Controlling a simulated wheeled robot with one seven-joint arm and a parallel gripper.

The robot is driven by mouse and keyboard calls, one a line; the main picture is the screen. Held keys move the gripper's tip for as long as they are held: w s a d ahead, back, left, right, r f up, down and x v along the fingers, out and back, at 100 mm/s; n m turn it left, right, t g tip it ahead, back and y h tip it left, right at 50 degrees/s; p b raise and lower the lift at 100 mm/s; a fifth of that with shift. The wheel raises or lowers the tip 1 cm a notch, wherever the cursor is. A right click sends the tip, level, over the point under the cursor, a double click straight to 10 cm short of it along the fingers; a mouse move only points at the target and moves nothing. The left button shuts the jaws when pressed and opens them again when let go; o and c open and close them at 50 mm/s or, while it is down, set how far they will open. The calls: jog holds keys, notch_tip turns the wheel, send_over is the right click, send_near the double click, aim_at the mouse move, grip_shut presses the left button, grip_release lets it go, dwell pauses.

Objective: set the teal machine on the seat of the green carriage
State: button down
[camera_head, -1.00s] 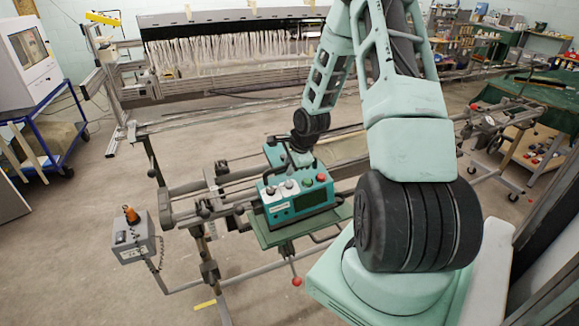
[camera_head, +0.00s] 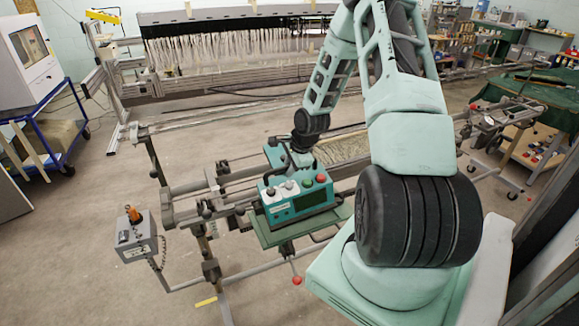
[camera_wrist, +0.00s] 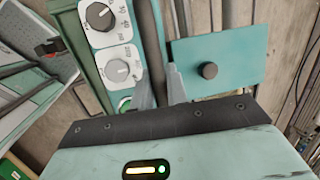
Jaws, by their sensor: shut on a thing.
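The teal machine (camera_head: 300,204) has white dials, coloured buttons and a dark screen on its front. It appears upright at the green carriage (camera_head: 262,238), over its flat green seat. I cannot tell whether its underside touches the seat. My gripper (camera_head: 301,152) is above and behind the machine's front, shut on its dark handle. In the wrist view, my gripper's fingers (camera_wrist: 161,88) close around the dark handle bar (camera_wrist: 150,40). The machine's dials and teal panel (camera_wrist: 228,62) lie to either side of the bar. The seat's far part is hidden behind the machine.
Metal rails (camera_head: 190,187) run behind and left of the carriage. A grey control box (camera_head: 136,240) with an orange knob stands on an arm at left. A red-knobbed lever (camera_head: 296,280) hangs below the seat.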

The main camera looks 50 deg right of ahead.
jog(key=shift+s+a+f+g+y+p, duration=0.15)
jog(key=shift+f+g+y+p, duration=0.25)
jog(key=shift+p, duration=0.75)
jog(key=shift+s+a+f+g+y+p, duration=0.2)
jog(key=shift+y+p, duration=0.3)
jog(key=shift+p, duration=0.65)
dwell(0.5)
jog(key=shift+s+a+r, duration=0.1)
jog(key=shift+s+a, duration=0.15)
jog(key=shift+a, duration=0.2)
dwell(0.5)
jog(key=shift+a+r+n+p, duration=0.2)
jog(key=shift+r+n+p, duration=0.1)
jog(key=shift+p, duration=0.1)
jog(key=shift+s+a+r, duration=0.1)
jog(key=shift+s+a, duration=0.05)
jog(key=shift+a, duration=0.25)
